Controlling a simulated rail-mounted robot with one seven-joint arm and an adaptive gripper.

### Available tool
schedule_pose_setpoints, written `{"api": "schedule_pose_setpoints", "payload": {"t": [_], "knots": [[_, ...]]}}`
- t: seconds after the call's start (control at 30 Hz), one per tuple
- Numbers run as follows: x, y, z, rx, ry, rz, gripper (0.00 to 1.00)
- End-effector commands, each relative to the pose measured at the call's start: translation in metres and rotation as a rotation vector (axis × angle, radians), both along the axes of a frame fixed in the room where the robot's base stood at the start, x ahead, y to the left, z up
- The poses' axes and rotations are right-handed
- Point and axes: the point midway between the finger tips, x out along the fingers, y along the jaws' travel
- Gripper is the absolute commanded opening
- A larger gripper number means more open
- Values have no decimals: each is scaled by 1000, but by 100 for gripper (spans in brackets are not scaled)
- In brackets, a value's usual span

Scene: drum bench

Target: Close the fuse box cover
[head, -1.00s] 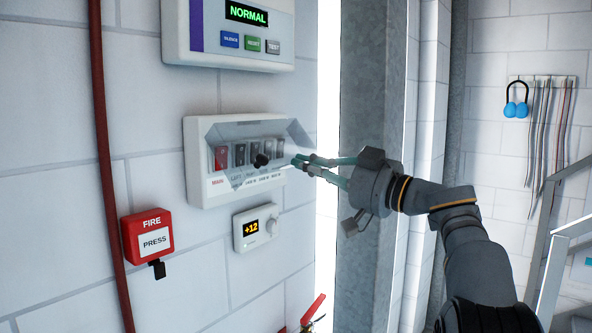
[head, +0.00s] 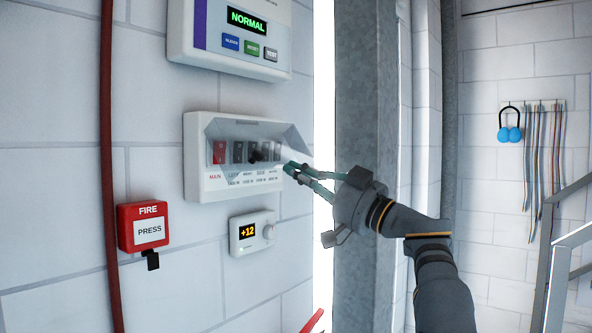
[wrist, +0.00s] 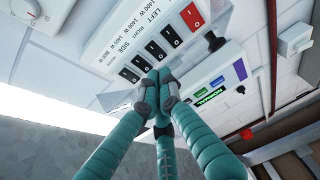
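The white fuse box (head: 192,160) is on the wall in the middle of the head view, with a red switch (head: 219,152) and several dark ones. Its clear cover (head: 290,135) is tilted outward from the top, so it stands open. A small black knob (head: 254,156) shows in front of the switches. My gripper (head: 290,168) is at the box's right side, its teal fingers together at the tips. In the wrist view the closed fingertips (wrist: 158,90) are in front of the dark switches (wrist: 141,63). Whether they touch the clear cover cannot be told.
An alarm panel (head: 215,45) hangs above the fuse box. A thermostat (head: 252,232) is below it, and a red fire call point (head: 143,227) is at lower left. A grey steel column (head: 365,100) stands close behind my gripper, on the right.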

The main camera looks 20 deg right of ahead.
Motion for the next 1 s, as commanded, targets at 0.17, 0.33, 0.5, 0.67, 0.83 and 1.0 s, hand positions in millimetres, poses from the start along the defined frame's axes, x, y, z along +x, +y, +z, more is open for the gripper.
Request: {"api": "schedule_pose_setpoints", "payload": {"t": [0.17,0.33,0.5,0.67,0.83,1.0], "knots": [[5,-2,-21,35,-61,-6,0],[10,-1,-29,66,-115,-11,0],[16,2,-35,95,-167,-10,0],[21,4,-39,120,-211,-11,0],[26,7,-44,145,-254,-11,0],[31,10,-47,167,-290,-12,0]]}}
